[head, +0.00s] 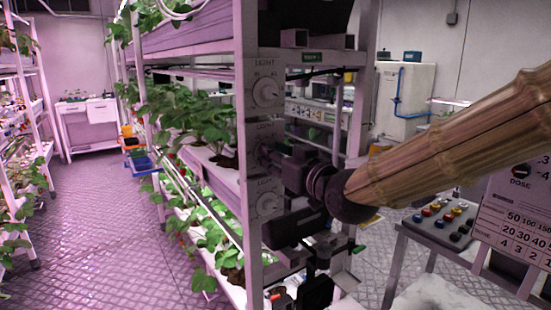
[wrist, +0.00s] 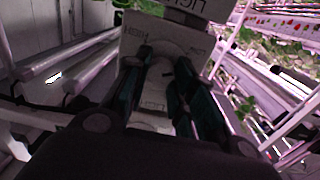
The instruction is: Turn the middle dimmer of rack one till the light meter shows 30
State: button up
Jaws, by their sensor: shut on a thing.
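Three white dimmers marked LIGHT sit one above another on the rack's front post. The upper dimmer (head: 265,92) and the lower dimmer (head: 266,200) show their round knobs. The middle dimmer (head: 266,131) is partly hidden behind my gripper (head: 275,158). In the wrist view my gripper (wrist: 168,84) has a dark finger on each side of the pale middle knob (wrist: 157,84), shut on it. The plate marked LIGHT (wrist: 190,10) shows upside down there. I cannot make out a light meter reading in either view.
Strawberry plants (head: 200,125) fill the rack's shelves beside the post. A stand with a button box (head: 440,222) and a printed dose board (head: 517,215) are at the right, close to my arm. The aisle floor (head: 110,220) at the left is clear.

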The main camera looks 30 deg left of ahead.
jog(key=o, duration=1.1)
jog(key=shift+c, duration=0.2)
jog(key=v, duration=1.2)
